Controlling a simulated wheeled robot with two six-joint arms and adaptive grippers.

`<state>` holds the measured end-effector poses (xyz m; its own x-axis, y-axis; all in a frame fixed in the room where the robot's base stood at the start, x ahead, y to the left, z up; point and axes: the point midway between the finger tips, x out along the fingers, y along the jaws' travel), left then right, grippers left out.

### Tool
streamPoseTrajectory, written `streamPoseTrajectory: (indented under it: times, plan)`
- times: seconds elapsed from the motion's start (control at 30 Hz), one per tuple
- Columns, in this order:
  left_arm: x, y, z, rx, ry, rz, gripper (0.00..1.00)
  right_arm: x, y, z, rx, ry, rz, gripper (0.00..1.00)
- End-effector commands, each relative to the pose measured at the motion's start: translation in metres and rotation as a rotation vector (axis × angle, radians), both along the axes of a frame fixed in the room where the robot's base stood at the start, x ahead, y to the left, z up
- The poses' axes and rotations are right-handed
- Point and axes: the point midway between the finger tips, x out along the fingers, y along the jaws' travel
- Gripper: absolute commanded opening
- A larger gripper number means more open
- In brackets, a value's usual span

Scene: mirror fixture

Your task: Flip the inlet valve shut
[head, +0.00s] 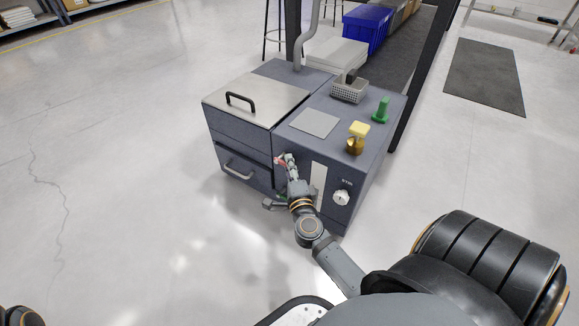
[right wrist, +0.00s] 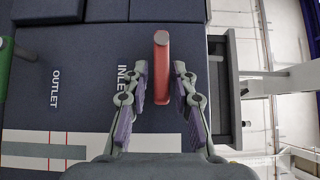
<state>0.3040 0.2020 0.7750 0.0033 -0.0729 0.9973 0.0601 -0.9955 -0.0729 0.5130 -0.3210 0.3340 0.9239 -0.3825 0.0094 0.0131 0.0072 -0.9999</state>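The inlet valve is a red lever (right wrist: 162,70) on the dark front face of the cabinet (right wrist: 85,75), beside the printed word INLET. In the head view a bit of the red lever (head: 280,161) shows by my fingers. My right gripper (right wrist: 160,70) is open, with one finger on each side of the lever and narrow gaps beside it. In the head view the right gripper (head: 286,163) is at the cabinet front, and my arm hides part of that face. A green lever (right wrist: 6,62) stands near the word OUTLET. My left gripper is out of view.
A white knob (head: 341,197) sits on the front face right of my arm. The cabinet top carries a yellow-topped brass piece (head: 357,138), a green piece (head: 381,110) and a grey basket (head: 350,91). A handled metal lid (head: 255,98) lies left. The floor (head: 110,180) is clear.

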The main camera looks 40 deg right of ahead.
Motion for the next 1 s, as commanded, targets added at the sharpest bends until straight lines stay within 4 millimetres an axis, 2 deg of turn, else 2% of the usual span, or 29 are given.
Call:
streamPoseTrajectory:
  times: [0.3, 0.4, 0.57, 0.7, 0.83, 1.0]
  plan:
    - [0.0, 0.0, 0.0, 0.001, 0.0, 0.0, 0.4, 0.0, 0.0, 0.0, 0.0, -0.001, 0.0, 0.38]
    - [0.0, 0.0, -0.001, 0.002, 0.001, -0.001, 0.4, -0.006, 0.003, -0.001, 0.001, 0.002, 0.0, 0.38]
    - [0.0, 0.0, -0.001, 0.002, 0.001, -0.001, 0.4, -0.036, 0.014, -0.002, 0.003, 0.005, -0.002, 0.38]
    - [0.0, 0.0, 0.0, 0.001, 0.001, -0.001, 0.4, -0.071, 0.028, -0.002, 0.001, 0.006, -0.004, 0.38]
    - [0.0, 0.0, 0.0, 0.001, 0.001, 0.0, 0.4, -0.092, 0.037, -0.002, 0.002, 0.005, -0.003, 0.38]
    - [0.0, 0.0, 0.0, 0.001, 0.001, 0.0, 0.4, -0.106, 0.044, -0.002, 0.0, 0.001, -0.002, 0.38]
